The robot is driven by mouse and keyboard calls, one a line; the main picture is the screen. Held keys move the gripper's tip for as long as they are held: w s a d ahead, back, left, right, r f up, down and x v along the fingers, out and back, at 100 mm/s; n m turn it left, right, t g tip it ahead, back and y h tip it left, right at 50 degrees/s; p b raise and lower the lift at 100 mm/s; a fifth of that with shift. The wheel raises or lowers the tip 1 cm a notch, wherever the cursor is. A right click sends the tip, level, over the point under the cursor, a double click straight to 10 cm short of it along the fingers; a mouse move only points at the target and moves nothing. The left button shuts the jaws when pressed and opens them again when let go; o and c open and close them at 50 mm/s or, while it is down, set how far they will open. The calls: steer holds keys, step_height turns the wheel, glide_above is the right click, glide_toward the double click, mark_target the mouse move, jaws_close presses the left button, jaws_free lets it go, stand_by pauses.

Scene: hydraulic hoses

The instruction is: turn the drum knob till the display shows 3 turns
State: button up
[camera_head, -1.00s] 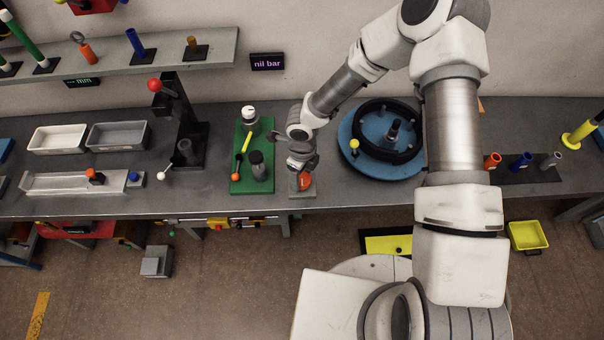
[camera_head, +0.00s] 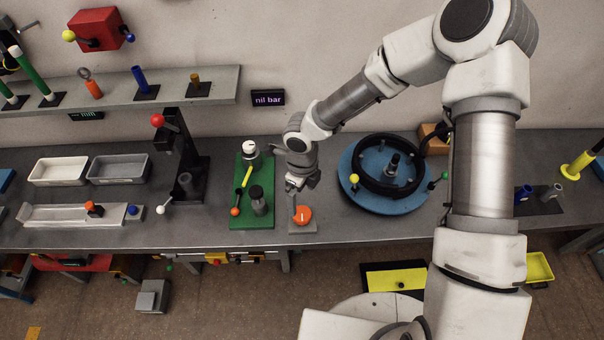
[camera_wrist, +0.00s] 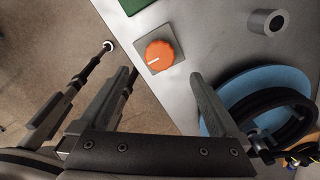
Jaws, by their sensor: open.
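The blue drum (camera_head: 350,196) lies on the bench with a black hose (camera_head: 362,187) coiled on it. A yellow ball knob (camera_head: 354,178) stands at its left edge and a green one (camera_head: 445,175) at its right; I cannot tell which is the drum knob. The drum also shows in the wrist view (camera_wrist: 225,85). My gripper (camera_head: 298,184) is open and empty, left of the drum. It is behind an orange dial (camera_head: 303,216) with a white mark, which sits just beyond the fingertips in the wrist view (camera_wrist: 159,56). I see no display reading turns.
A green board (camera_head: 240,215) with a lever and a dark cylinder is left of the dial. A black display (camera_head: 267,98) on the wall reads "nil bar". A grey cylinder (camera_wrist: 266,22) stands near the drum. The bench front edge is close to the dial.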

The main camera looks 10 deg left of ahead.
step_height(320, 180, up, 10)
steer(key=shift+f, duration=0.25)
stand_by(0.4)
